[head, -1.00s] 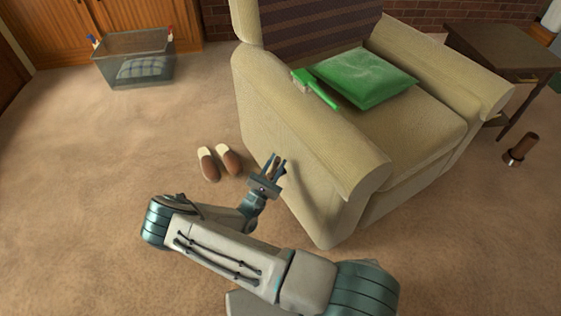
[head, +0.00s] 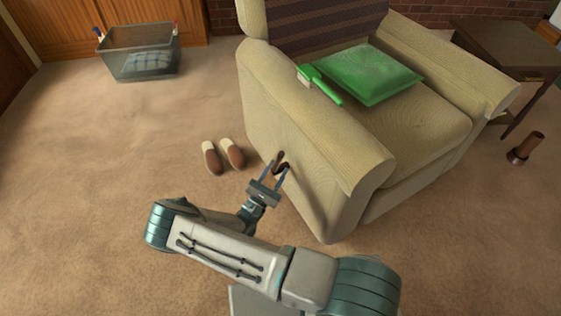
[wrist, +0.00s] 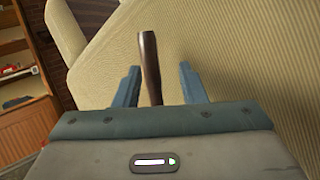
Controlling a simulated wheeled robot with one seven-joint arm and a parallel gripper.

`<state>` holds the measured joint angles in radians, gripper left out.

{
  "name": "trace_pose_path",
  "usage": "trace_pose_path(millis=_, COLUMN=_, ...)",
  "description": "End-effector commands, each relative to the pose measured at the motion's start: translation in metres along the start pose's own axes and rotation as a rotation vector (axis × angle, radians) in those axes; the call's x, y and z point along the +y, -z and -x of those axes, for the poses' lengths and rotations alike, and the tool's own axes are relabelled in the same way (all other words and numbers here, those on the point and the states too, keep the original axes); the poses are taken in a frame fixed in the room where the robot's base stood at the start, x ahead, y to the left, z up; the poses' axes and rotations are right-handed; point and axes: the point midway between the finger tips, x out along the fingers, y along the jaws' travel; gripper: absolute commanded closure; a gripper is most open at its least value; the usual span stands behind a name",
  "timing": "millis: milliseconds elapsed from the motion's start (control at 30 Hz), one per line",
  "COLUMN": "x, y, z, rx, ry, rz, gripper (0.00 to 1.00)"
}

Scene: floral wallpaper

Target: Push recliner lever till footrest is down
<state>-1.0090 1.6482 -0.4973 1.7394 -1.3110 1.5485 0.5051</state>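The beige recliner (head: 315,150) stands right of centre in the head view. Its dark brown lever (head: 281,161) is on the side facing me. My gripper (head: 278,168) is open at that side, with its fingertips close to the lever. In the wrist view the lever (wrist: 150,65) stands nearly upright between the two blue-grey fingers of my gripper (wrist: 158,85), with gaps on both sides. I cannot tell whether the lever touches anything. The footrest is not seen extended; the recliner's front panel (head: 425,180) looks close to upright.
A pair of slippers (head: 222,156) lies on the carpet left of the recliner. A green pillow (head: 368,73) and a green brush (head: 322,86) are on it. A basket (head: 138,52) stands at back left. A side table (head: 505,48) is at right.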

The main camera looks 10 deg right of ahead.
Motion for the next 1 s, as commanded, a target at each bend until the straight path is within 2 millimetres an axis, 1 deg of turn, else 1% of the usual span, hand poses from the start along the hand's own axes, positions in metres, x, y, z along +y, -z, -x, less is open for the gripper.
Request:
trace_pose_path(millis=33, x=0.0, y=0.0, z=0.013, rx=0.004, ry=-0.003, rz=0.002, gripper=0.66)
trace_pose_path(millis=200, x=-0.001, y=0.0, z=0.051, rx=0.002, ry=-0.003, rz=0.001, gripper=0.66)
trace_pose_path(millis=300, x=0.0, y=0.0, z=0.071, rx=0.002, ry=-0.003, rz=0.001, gripper=0.66)
trace_pose_path(millis=433, x=0.0, y=0.001, z=0.089, rx=0.001, ry=-0.002, rz=0.0, gripper=0.66)
trace_pose_path(millis=500, x=0.0, y=0.001, z=0.096, rx=0.0, ry=-0.002, rz=0.0, gripper=0.66)
trace_pose_path(millis=600, x=-0.001, y=0.001, z=0.1, rx=-0.002, ry=-0.001, rz=0.002, gripper=0.66)
trace_pose_path(millis=1000, x=0.0, y=0.001, z=0.1, rx=-0.002, ry=-0.001, rz=0.001, gripper=0.66)
